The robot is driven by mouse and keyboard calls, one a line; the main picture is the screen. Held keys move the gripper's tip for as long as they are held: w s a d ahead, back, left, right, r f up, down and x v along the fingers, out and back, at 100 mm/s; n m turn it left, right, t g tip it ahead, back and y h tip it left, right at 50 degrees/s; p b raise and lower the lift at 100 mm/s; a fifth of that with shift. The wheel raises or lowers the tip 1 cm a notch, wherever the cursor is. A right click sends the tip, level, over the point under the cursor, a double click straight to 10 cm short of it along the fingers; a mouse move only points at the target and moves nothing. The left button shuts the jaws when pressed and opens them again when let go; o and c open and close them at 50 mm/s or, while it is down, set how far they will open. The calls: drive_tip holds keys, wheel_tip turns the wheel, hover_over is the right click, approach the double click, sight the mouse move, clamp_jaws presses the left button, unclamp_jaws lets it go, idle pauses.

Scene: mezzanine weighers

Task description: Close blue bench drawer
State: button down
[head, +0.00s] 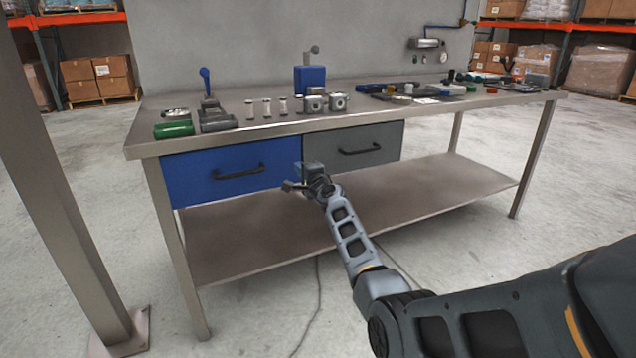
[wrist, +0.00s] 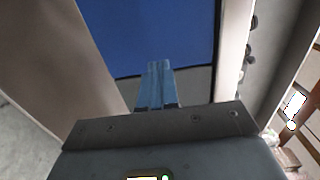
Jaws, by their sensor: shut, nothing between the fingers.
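The blue bench drawer (head: 225,172) is under the left part of the steel workbench's top. It has a dark bar handle (head: 240,172). Its front looks nearly in line with the grey drawer beside it; I cannot tell whether a small gap is left. My gripper (head: 292,186) is low at the blue front's right end, near the grey drawer. In the wrist view the blue front (wrist: 150,35) fills the upper middle. My gripper's fingers (wrist: 159,64) are shut together, pointing at it with nothing between them. Contact with the front cannot be told.
The grey drawer (head: 360,146) sits right of the blue one. The workbench (head: 400,122) carries several metal parts and tools, with a lower shelf (head: 420,195) below. A steel post (head: 62,190) stands at the left. The floor in front is mostly free, with a cable on it.

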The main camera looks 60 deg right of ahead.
drive_tip(key=p+v, duration=0.3)
drive_tip(key=v, duration=0.6)
drive_tip(key=shift+a, duration=0.15)
drive_tip(key=shift+s+f, duration=0.1)
drive_tip(key=shift+f, duration=0.05)
drive_tip(key=s+a+f+n+y, duration=0.1)
drive_tip(key=s+a+f+n, duration=0.35)
drive_tip(key=a, duration=0.45)
drive_tip(key=s+a+f+n+y, duration=0.1)
drive_tip(key=s+a+f+n, duration=0.2)
drive_tip(key=s+a+f, duration=0.45)
drive_tip(key=s+a+r+n+y, duration=0.1)
drive_tip(key=s+a+n+y, duration=0.2)
drive_tip(key=s+a+n, duration=0.75)
drive_tip(key=s+a+r+n+y, duration=0.3)
drive_tip(key=s+a+r+n, duration=0.1)
drive_tip(key=s+a+r, duration=0.4)
drive_tip(key=s+a+r+n+y, duration=0.25)
drive_tip(key=s+a+r, duration=0.35)
drive_tip(key=s+a, duration=0.5)
wheel_tip(320, 180, up, 13)
drive_tip(key=p, duration=1.3)
drive_tip(key=shift+w+r, duration=0.15)
drive_tip(key=shift+w, duration=0.1)
